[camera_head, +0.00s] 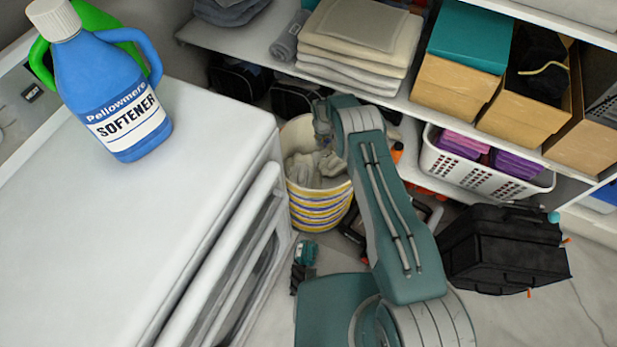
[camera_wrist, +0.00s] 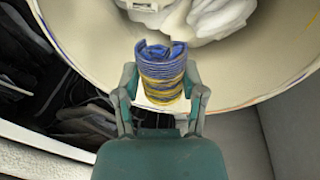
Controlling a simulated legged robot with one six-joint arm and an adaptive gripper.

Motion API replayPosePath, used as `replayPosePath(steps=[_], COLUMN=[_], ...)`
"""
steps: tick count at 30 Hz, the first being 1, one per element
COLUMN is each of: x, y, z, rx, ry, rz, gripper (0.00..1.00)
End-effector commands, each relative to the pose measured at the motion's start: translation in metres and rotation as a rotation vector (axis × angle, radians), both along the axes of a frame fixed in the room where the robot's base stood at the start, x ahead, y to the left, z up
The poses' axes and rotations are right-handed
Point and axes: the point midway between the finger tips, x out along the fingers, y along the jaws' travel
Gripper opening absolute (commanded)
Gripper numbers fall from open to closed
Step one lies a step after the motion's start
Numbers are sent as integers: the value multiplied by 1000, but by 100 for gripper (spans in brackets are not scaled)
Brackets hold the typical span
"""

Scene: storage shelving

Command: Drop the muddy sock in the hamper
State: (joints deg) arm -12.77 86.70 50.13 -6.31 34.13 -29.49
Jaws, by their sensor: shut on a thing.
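My gripper (camera_wrist: 161,90) is shut on a rolled sock (camera_wrist: 161,70) with blue and yellow stripes and darker, dirty-looking patches. The sock is held upright between the two fingers over the hamper (camera_wrist: 268,62), whose pale inside fills the upper part of the wrist view. In the head view the hamper (camera_head: 320,207) is a round cream basket with yellow and blue bands, on the floor beside the white machine. Pale crumpled laundry (camera_wrist: 215,18) lies inside it. In the head view my arm hides part of the hamper, and the sock cannot be made out there.
A white machine (camera_head: 150,220) stands left, with a blue softener bottle (camera_head: 115,95) on top. Shelving behind holds folded towels (camera_head: 350,45), cardboard boxes (camera_head: 455,85) and a white basket (camera_head: 490,175). A black case (camera_head: 505,245) stands on the floor right.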

Motion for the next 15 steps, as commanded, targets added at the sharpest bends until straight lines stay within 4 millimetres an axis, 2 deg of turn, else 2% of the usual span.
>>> replayPosePath(steps=[4,5,6,7,15], x=[0,0,0,0,0], y=[0,0,0,0,0], z=[0,0,0,0,0], rx=[0,0,0,0,0], ry=[0,0,0,0,0], rz=[0,0,0,0,0], gripper=[21,67,84,93,93])
